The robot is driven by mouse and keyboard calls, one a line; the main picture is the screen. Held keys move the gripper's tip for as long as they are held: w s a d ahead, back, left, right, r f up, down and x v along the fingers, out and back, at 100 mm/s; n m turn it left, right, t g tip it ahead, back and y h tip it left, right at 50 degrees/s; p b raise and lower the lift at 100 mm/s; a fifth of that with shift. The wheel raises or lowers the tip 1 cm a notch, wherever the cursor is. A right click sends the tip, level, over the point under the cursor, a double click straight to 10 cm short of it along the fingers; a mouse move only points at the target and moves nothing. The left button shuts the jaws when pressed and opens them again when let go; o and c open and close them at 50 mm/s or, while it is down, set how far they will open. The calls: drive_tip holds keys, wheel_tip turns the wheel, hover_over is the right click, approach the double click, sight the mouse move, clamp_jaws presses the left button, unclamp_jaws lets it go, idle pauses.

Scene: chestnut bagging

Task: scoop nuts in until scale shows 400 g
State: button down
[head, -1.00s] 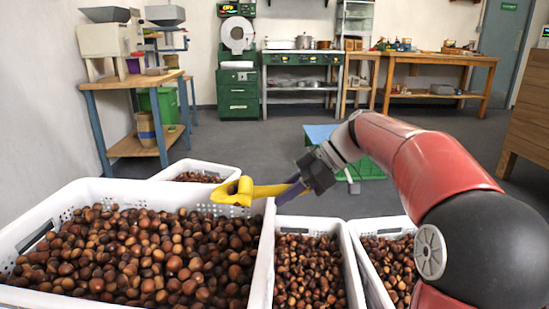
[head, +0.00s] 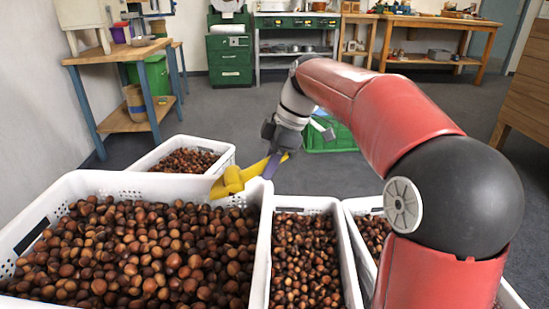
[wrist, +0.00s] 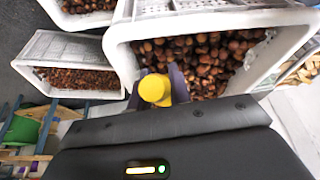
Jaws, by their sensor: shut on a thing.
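My gripper (head: 275,160) is shut on the yellow scoop (head: 236,179). In the head view the scoop is at the far right corner of the large white crate (head: 262,215), by its rim. I cannot tell whether the scoop holds any nuts. The large crate is filled with brown chestnuts (head: 140,250). In the wrist view the scoop (wrist: 155,90) shows between the purple fingers, with the chestnuts (wrist: 200,60) beyond it. No scale reading can be made out.
A smaller crate of nuts (head: 225,158) stands behind the large one, and two more crates (head: 335,206) (head: 353,207) stand to the right. A wooden workbench (head: 115,52) is at the left.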

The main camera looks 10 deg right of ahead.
drive_tip(key=a+r+h+p, duration=0.1)
drive_tip(key=r+h+p, duration=0.1)
drive_tip(key=p, duration=0.1)
drive_tip(key=a+r+h+p, duration=0.1)
drive_tip(key=r+p, duration=0.1)
drive_tip(key=shift+w+a+r, duration=0.1)
drive_tip(key=shift+a, duration=0.25)
drive_tip(key=a+r+h+p, duration=0.2)
drive_tip(key=p, duration=0.3)
drive_tip(key=shift+w+a+g, duration=0.1)
drive_tip(key=shift+g, duration=0.2)
drive_tip(key=shift+w+a+r+h, duration=0.1)
drive_tip(key=shift+a+r+h, duration=0.1)
drive_tip(key=shift+a+h, duration=0.45)
drive_tip(key=shift+w+a+r+h, duration=0.1)
drive_tip(key=shift+a+r+h, duration=0.1)
drive_tip(key=shift+a+h, duration=0.45)
drive_tip(key=shift+s, duration=0.1)
